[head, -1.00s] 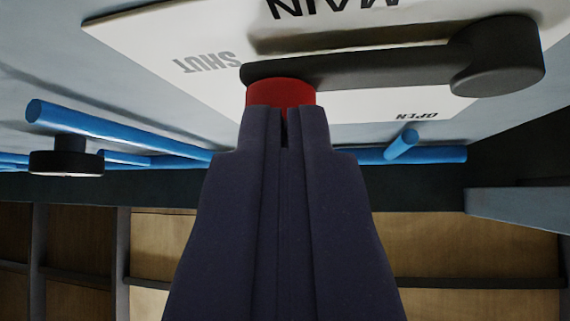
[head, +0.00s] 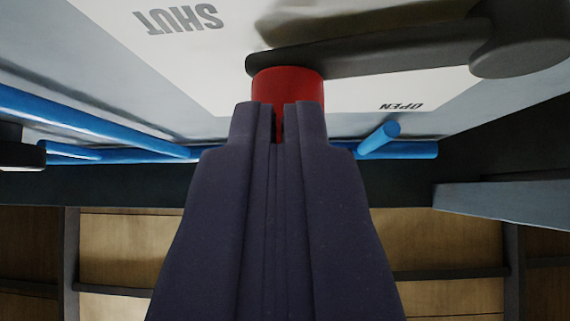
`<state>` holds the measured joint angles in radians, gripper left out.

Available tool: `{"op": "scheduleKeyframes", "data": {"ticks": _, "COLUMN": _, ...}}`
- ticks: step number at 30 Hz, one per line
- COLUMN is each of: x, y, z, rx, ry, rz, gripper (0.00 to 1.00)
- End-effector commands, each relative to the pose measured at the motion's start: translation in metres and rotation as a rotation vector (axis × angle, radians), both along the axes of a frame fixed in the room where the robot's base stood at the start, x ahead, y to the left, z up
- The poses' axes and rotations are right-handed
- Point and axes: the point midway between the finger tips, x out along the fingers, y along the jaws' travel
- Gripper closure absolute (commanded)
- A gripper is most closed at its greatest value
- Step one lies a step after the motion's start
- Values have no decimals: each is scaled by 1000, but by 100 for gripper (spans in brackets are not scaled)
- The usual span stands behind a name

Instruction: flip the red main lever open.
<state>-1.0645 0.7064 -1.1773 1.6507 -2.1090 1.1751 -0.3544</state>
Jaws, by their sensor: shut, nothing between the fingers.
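The main lever is a dark arm (head: 390,52) on a white plate (head: 220,75), with a round hub (head: 520,45) at the right and a red knob (head: 290,86) at its left end. The plate's lettering is upside down in the picture: SHUT is at the upper left, OPEN at the lower right. The knob lies between the two words. My gripper (head: 277,107) is shut, with its tips at the knob's lower part and partly in front of it. I cannot tell whether they touch it.
Blue pipes (head: 95,124) run below the plate, with a short blue stub (head: 380,140) right of my gripper. A dark round fitting (head: 20,150) is at the left edge. A grey-blue ledge (head: 500,208) juts in at the right. Wooden panels (head: 135,245) stand behind.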

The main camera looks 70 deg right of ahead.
Motion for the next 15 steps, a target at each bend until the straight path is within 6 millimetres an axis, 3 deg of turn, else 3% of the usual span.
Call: {"op": "scheduleKeyframes", "data": {"ticks": 15, "x": 0, "y": 4, "z": 46, "rx": 4, "ry": -3, "rz": -4, "gripper": 100}}
